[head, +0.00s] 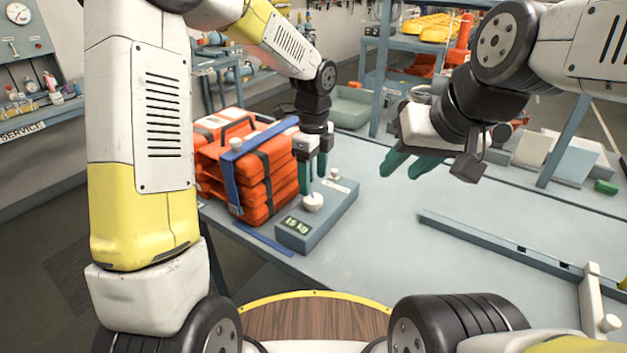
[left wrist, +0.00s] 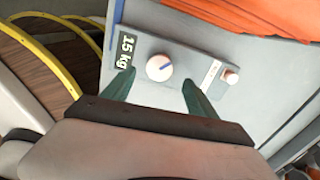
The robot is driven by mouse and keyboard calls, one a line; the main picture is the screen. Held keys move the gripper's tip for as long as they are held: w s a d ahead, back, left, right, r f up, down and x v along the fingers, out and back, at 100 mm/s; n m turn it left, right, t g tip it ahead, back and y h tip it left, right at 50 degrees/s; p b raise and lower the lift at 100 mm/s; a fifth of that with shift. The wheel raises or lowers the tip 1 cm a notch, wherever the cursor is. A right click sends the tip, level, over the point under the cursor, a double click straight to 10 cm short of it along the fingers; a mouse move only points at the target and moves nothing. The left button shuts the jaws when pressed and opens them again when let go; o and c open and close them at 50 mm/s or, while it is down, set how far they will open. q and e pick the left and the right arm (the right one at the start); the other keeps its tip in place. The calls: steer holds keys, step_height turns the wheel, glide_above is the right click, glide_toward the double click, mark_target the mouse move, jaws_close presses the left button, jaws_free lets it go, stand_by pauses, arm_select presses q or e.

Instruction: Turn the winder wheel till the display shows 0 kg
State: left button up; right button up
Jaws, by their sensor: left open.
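The grey winder box (head: 325,222) stands on the table beside a stack of orange packs. Its display (head: 296,225) reads 15 kg; it also shows in the left wrist view (left wrist: 126,50). The white winder wheel (head: 313,202) is on the box top; in the left wrist view the wheel (left wrist: 159,67) carries a dark blue mark pointing to the upper right. My left gripper (head: 315,184) is open above the wheel, its fingertips on either side of it; contact cannot be told. My right gripper (head: 398,172) is open and empty above the table, right of the box.
Orange packs (head: 262,185) with a blue strap frame (head: 232,180) stand left of the box. A small white knob (head: 334,172) sits at the box's far end. A grey rail (head: 500,250) lies at the right; the table between is clear.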

mark_target(313, 198)
arm_select(q)
step_height(313, 198, down, 6)
steer(key=shift+r, duration=0.15)
steer(key=c, duration=1.4)
steer(key=shift+o, duration=0.2)
steer(key=shift+n, duration=0.3)
